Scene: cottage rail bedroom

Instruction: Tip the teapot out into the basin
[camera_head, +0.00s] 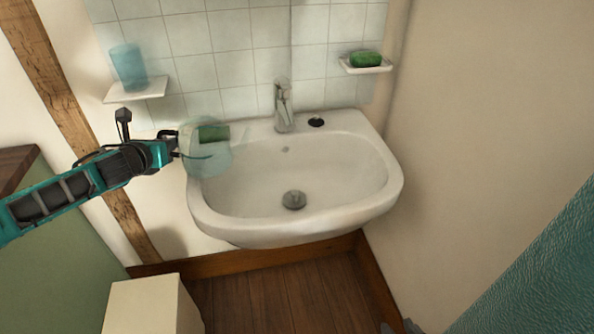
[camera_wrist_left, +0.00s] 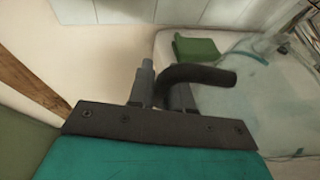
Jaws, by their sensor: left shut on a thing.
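My left gripper (camera_head: 172,153) reaches in from the left at the basin's left rim. It is shut on the dark curved handle (camera_wrist_left: 200,76) of the teapot. The teapot's see-through, pale bluish body (camera_head: 208,160) is over the left end of the white basin (camera_head: 240,180), and it also shows in the left wrist view (camera_wrist_left: 255,95). Its outline is faint, and I cannot tell how far it is tilted or what is in it. The basin's bowl is clear around the drain (camera_head: 294,200). My right gripper does not show.
A green block (camera_head: 213,132) lies on the basin's back left rim, close to the teapot. The tap (camera_head: 283,105) stands at the back middle. Wall shelves hold a blue cup (camera_head: 128,66) and a green soap (camera_head: 366,58). A pale box (camera_head: 150,305) stands below left.

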